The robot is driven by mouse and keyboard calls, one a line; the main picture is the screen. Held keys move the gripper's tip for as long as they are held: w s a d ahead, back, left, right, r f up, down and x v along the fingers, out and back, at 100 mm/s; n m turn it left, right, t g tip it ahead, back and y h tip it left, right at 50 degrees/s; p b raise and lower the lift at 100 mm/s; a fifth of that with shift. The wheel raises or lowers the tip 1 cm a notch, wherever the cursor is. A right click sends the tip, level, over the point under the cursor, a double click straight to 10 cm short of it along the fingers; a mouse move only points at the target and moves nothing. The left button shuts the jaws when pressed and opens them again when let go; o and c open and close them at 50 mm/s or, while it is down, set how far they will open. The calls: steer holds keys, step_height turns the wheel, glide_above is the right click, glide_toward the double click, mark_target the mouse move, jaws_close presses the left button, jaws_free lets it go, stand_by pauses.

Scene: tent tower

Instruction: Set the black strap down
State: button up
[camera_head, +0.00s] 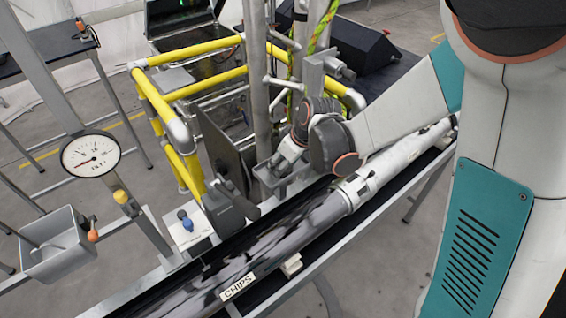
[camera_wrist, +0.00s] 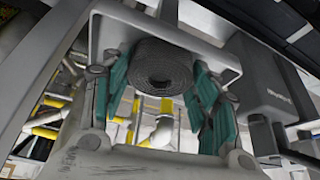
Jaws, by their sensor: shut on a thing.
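The black strap (camera_wrist: 162,68) is a tight dark roll, seen end-on in the wrist view. It sits between the teal finger pads of my gripper (camera_wrist: 160,90), which is shut on it. A light grey metal tray or bracket (camera_wrist: 108,32) shows right behind the roll; I cannot tell whether the strap touches it. In the head view my gripper (camera_head: 285,158) is beside the upright post, over a small grey tray (camera_head: 268,180). The strap cannot be made out there.
Yellow railings (camera_head: 155,100) and a dark upright plate (camera_head: 222,150) stand left of my gripper. A round gauge (camera_head: 90,155) and a grey bin (camera_head: 55,245) are at far left.

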steer(key=shift+s, duration=0.1)
steer(key=o, duration=1.1)
steer(key=p+v, duration=0.2)
steer(key=v, duration=0.9)
steer(key=s+d+r+m+t+h, duration=0.1)
steer(key=s+d+r+m, duration=0.3)
steer(key=s, duration=0.4)
steer(key=s+d+r+m+t+h, duration=0.2)
steer(key=s+d+r+m, duration=0.3)
steer(key=s+d, duration=0.3)
steer(key=shift+s+d+r+t, duration=0.4)
steer(key=shift+s+r, duration=0.05)
